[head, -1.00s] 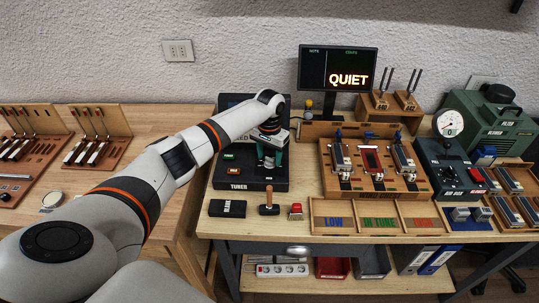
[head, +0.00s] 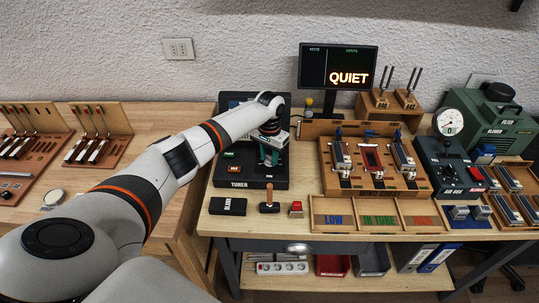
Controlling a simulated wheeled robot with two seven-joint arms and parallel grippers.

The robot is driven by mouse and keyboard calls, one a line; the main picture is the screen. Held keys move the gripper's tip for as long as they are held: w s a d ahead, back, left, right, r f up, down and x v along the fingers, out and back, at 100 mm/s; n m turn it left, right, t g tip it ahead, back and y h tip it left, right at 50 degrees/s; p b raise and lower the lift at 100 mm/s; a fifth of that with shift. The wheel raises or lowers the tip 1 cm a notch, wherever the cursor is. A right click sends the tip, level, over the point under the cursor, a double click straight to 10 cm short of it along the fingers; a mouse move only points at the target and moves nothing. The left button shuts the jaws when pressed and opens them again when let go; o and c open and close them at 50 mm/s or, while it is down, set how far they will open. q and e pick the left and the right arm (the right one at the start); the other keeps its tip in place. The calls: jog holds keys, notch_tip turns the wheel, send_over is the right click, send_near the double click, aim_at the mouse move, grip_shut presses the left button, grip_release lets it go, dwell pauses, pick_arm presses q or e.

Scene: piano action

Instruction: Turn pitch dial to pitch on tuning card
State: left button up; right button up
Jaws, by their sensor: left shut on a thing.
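The black tuner box (head: 235,177), marked TUNER, stands at the left of the workbench. My left gripper (head: 271,160) points down over the right part of its face, shut on the pitch dial. The gripper hides the dial itself, so its setting cannot be read. A green button and an orange-red button show left of the gripper. The tuner's upright back panel is partly hidden by my left arm. The monitor (head: 337,80) behind reads QUIET in orange under NOTE and CENTS. I cannot make out the tuning card. My right gripper is out of view.
A black block (head: 228,206), a wooden-handled stamp (head: 269,199) and a red-topped piece (head: 296,208) lie in front of the tuner. The wooden reed fixture (head: 375,186) and a LOW / IN TUNE tray (head: 377,228) are to the right.

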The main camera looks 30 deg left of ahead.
pick_arm(q)
jog(key=m+p, duration=0.1)
jog(key=m, duration=0.2)
jog(key=shift+r, duration=0.1)
jog(key=m, duration=0.4)
jog(key=shift+w+a, duration=0.1)
jog(key=m, duration=0.8)
jog(key=shift+w+a, duration=0.1)
jog(key=shift+w, duration=0.05)
jog(key=m, duration=0.4)
jog(key=shift+w+m+b, duration=0.1)
jog(key=shift+m+b, duration=0.2)
jog(key=shift+b, duration=0.1)
jog(key=m, duration=0.3)
jog(key=shift+m+b, duration=0.35)
jog(key=shift+m, duration=0.05)
jog(key=m+b, duration=0.1)
jog(key=m, duration=0.3)
jog(key=shift+w, duration=0.1)
jog(key=shift+m+b, duration=0.3)
jog(key=shift+m, duration=1.7)
